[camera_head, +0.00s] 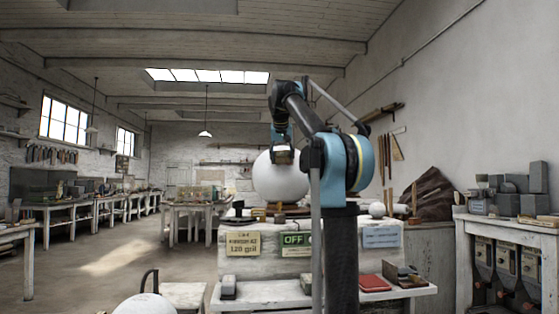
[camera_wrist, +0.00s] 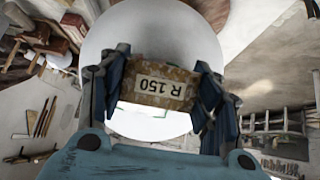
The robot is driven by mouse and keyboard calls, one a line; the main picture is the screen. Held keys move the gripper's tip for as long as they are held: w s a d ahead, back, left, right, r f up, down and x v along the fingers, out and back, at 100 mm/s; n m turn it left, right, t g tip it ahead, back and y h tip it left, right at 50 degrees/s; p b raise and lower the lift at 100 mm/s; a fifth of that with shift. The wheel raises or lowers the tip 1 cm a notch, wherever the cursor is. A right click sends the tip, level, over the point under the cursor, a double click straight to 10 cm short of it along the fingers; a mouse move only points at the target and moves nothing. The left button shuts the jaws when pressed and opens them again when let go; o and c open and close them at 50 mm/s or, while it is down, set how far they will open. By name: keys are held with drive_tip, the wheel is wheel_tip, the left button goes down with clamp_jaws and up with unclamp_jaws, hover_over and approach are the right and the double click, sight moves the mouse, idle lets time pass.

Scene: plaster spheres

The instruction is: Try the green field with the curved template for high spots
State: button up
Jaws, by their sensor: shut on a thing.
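A large white plaster sphere (camera_head: 281,183) stands on the workbench (camera_head: 335,245). My gripper (camera_head: 283,152) is over the upper front of it. In the wrist view, my gripper (camera_wrist: 157,85) is shut on a brown, worn block labelled "R 150" (camera_wrist: 160,86), which looks like the curved template. The sphere (camera_wrist: 150,35) lies right behind the block. I cannot tell whether block and sphere touch. A bright pale patch (camera_wrist: 145,120) shows below the block.
A small white ball (camera_head: 377,209) and a dark rock-like heap (camera_head: 428,195) are to the right. A red book (camera_head: 373,283) lies on the lower shelf. Another white sphere (camera_head: 145,305) is at bottom left. The floor at left is open.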

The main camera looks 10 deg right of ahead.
drive_tip(key=shift+w+f, duration=0.2)
drive_tip(key=shift+w, duration=0.15)
drive_tip(key=shift+d, duration=0.1)
drive_tip(key=shift+s+d+r, duration=0.15)
drive_tip(key=shift+s+d, duration=0.05)
drive_tip(key=shift+d, duration=0.8)
drive_tip(key=shift+w+a, duration=0.2)
drive_tip(key=shift+a, duration=1.95)
idle(0.8)
drive_tip(key=shift+d, duration=0.15)
drive_tip(key=shift+s+d+r, duration=0.25)
drive_tip(key=shift+s+d, duration=0.45)
drive_tip(key=shift+d, duration=0.15)
drive_tip(key=shift+s, duration=0.15)
